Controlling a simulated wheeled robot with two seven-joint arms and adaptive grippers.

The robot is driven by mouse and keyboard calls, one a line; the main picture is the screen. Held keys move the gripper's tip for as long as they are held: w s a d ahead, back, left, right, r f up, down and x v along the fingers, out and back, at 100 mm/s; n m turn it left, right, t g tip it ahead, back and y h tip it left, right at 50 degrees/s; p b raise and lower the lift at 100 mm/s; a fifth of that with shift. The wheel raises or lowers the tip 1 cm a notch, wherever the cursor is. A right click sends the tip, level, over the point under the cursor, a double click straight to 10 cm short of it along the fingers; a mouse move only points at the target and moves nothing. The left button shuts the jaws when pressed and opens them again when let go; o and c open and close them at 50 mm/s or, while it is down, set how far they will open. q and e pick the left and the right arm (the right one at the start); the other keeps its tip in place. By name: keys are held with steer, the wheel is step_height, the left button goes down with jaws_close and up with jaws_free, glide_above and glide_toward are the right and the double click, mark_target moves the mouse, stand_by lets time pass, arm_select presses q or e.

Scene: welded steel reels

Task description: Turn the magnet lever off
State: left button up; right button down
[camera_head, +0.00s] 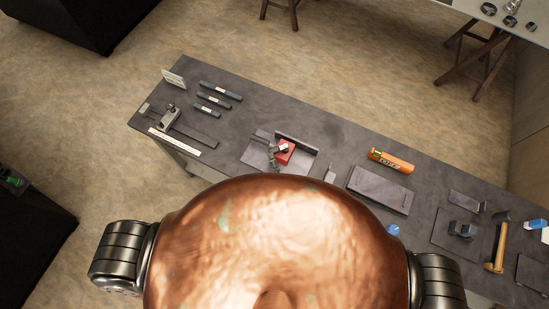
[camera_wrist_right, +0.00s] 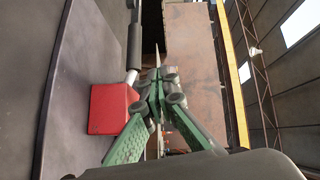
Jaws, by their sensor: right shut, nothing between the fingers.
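The magnet is a small red block (camera_head: 284,151) on a grey plate at the middle of the bench. In the right wrist view the red block (camera_wrist_right: 112,108) is left of my fingers. A silver rod with a dark grip (camera_wrist_right: 133,70) shows just beyond it; it looks like the lever, but its setting is not clear. My right gripper (camera_head: 273,157) is beside the block's left side, partly hidden by my copper body. In the wrist view its green fingers (camera_wrist_right: 158,90) are shut and empty, close to block and rod. I cannot tell whether they touch. My left gripper is not in view.
Bare bench lies behind and left of the magnet's plate.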

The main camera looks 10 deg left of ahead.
steer(key=v, duration=0.7)
steer(key=shift+s, duration=0.25)
